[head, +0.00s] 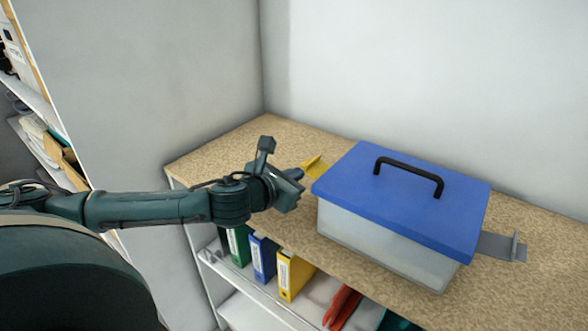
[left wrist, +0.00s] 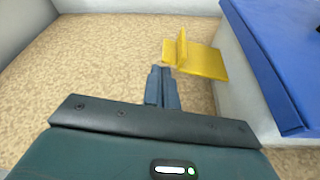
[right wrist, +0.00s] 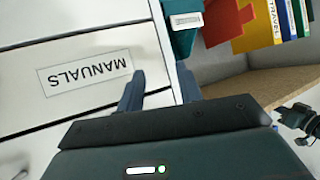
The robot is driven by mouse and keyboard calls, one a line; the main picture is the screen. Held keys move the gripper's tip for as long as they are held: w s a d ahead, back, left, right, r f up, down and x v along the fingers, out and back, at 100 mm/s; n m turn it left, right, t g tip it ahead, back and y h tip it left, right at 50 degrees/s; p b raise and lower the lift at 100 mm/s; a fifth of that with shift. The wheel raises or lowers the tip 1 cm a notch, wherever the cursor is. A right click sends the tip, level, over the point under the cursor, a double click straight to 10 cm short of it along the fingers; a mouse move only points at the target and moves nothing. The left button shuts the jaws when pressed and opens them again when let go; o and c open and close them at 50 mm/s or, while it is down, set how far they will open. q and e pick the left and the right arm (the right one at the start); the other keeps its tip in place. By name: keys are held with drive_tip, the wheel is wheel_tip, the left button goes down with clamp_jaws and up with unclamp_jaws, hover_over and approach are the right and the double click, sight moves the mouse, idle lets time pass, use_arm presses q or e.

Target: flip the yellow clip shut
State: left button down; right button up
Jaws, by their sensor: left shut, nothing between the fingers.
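The yellow clip (head: 316,166) sticks out from the left side of the box (head: 385,245) with the blue lid (head: 410,203). In the left wrist view the yellow clip (left wrist: 206,62) stands out roughly level from the box wall, with an upright tab at its outer end. It is open, not folded against the box. My left gripper (head: 301,173) is at the clip's outer end. In the left wrist view its closed fingertips (left wrist: 161,70) are just short of the tab, with nothing between them. My right gripper (right wrist: 160,70) is open and empty, away from the box.
The box stands on a speckled shelf top (head: 235,150) against a white wall. A grey clip (head: 503,246) sticks out on its right side. A black handle (head: 408,176) tops the lid. Binders (head: 262,258) stand below. A drawer labelled MANUALS (right wrist: 88,75) faces my right gripper.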

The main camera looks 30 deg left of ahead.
use_arm(q)
drive_tip(key=shift+r, duration=0.2)
drive_tip(key=shift+r, duration=0.1)
drive_tip(key=shift+r+p, duration=0.1)
drive_tip(key=shift+p, duration=0.35)
